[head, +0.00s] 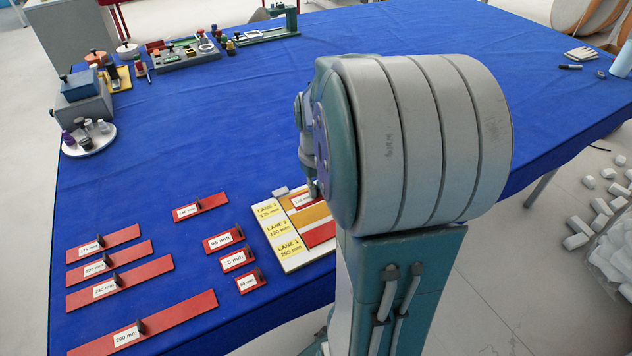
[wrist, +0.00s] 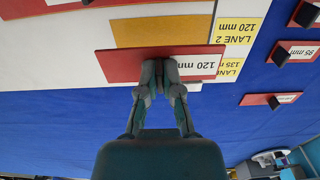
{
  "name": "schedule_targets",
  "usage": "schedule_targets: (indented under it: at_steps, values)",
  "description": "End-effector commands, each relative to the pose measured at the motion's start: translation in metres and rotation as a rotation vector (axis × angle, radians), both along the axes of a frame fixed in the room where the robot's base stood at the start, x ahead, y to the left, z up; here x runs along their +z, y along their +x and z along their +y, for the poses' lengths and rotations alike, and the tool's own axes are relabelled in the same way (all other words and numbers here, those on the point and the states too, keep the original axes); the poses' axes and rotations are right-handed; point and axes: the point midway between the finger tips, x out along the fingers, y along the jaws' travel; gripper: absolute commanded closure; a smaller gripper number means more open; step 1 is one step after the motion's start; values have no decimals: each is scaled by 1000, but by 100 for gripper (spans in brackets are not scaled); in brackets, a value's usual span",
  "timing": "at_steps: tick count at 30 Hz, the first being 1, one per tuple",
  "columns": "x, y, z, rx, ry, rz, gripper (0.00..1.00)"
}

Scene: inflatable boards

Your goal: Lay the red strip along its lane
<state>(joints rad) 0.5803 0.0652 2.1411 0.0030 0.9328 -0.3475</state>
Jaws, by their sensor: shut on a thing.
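My gripper (wrist: 160,68) is shut on a red strip (wrist: 120,64) labelled 120 mm and holds it over the lane board. Whether the strip touches the board cannot be told. The white lane board (head: 294,266) has yellow labels for lanes 1, 2 and 3. An orange bar (wrist: 165,30) lies beside the lane 2 label, which reads 120 mm. The held strip lies across the board between that bar and the lane 3 side. Another red strip (head: 321,233) lies in lane 1. In the head view my arm hides most of the gripper and the board's right part.
The table's middle is clear.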

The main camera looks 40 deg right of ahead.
Motion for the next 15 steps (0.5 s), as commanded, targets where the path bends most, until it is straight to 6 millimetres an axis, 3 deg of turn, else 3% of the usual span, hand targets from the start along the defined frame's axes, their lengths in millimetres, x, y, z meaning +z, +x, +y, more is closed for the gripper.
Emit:
schedule_targets:
  at_steps: [15]
  values:
    - [-42,-1,0,-1,1,2,100]
